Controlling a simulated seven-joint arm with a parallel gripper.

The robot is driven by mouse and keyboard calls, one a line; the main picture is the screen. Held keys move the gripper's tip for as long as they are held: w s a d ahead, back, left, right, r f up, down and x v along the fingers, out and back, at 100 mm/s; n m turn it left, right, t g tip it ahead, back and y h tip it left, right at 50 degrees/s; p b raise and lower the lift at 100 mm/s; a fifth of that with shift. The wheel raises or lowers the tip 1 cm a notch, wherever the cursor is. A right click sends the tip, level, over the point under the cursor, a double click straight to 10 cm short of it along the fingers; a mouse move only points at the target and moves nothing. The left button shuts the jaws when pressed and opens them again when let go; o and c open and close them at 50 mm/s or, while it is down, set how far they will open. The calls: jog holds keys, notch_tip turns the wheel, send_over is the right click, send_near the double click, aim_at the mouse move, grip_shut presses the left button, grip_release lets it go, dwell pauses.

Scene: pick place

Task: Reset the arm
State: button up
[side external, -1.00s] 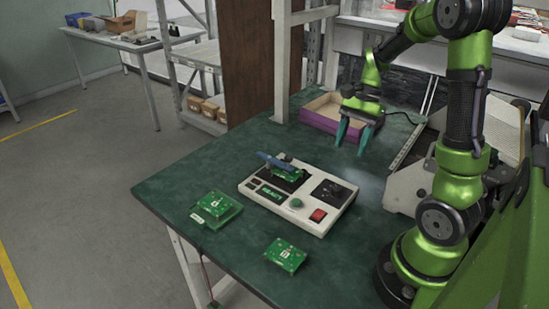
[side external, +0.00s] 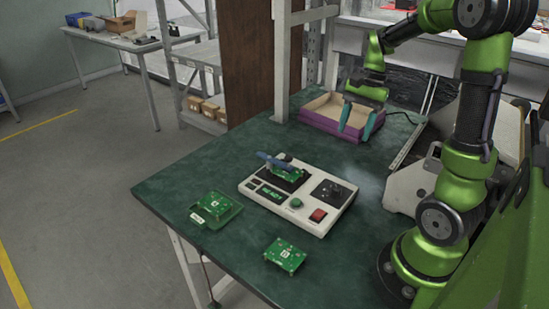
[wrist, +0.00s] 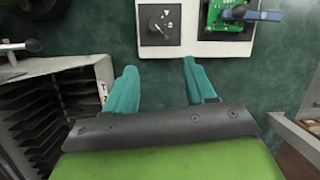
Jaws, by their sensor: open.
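My gripper (side external: 358,122) is open and empty, its teal fingers apart above the table near the purple box. In the wrist view my gripper (wrist: 157,85) points at bare green tabletop beside the test device. The white test device (side external: 330,188) lies on the table, with a green circuit board (side external: 284,176) in its socket under a blue lever (side external: 277,162). In the wrist view this board (wrist: 217,14) shows at the top edge. A second board (side external: 212,204) lies on a green tray at the left, and a third (side external: 285,256) lies near the front edge.
The purple box (side external: 322,128) with a tan inside stands at the back of the green table (side external: 170,190), behind my gripper. A slotted rack (wrist: 50,115) stands at the left in the wrist view. The table between the device and the box is clear.

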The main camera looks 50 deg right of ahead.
jog(key=s+a+r+n+t, duration=0.1)
jog(key=a+r+n+t, duration=0.2)
jog(key=a+n, duration=0.3)
jog(key=s+a+r+n+t+h, duration=0.1)
jog(key=a+r+n+t, duration=0.2)
jog(key=a, duration=1.1)
jog(key=n, duration=0.3)
jog(key=shift+a+r+t, duration=0.2)
jog(key=shift+a+t, duration=0.2)
